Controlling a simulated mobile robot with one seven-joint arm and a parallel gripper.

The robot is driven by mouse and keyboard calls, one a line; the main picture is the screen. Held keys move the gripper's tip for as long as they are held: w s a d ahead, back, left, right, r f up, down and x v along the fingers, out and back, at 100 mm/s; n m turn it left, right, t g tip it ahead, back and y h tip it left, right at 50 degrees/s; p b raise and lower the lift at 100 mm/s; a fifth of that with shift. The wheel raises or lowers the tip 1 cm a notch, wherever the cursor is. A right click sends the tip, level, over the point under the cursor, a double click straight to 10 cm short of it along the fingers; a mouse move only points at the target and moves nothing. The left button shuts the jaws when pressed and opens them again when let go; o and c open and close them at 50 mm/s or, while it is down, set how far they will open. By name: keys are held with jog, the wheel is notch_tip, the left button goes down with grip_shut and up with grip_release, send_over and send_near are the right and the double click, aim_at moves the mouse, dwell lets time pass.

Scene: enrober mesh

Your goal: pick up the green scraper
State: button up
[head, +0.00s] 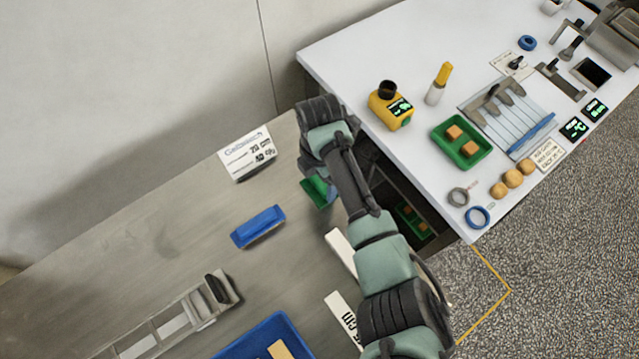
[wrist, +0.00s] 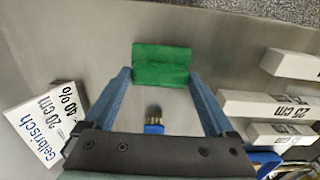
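The green scraper (head: 318,192) lies on the grey metal table beside my arm in the head view, partly hidden by it. In the wrist view the green scraper (wrist: 161,62) shows as a wide green block just past the fingertips. My gripper (wrist: 160,76) is open, with one blue finger toward each side of the scraper. No contact can be made out.
White bars (wrist: 290,65) lie to the right in the wrist view. A blue tray (head: 228,352) is at the front. A white table (head: 345,62) with several items is at the right.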

aim_at(320, 182)
jog(key=c, duration=0.6)
notch_tip(320, 182, up, 10)
jog(key=shift+r+b, duration=0.1)
jog(key=shift+b, duration=0.5)
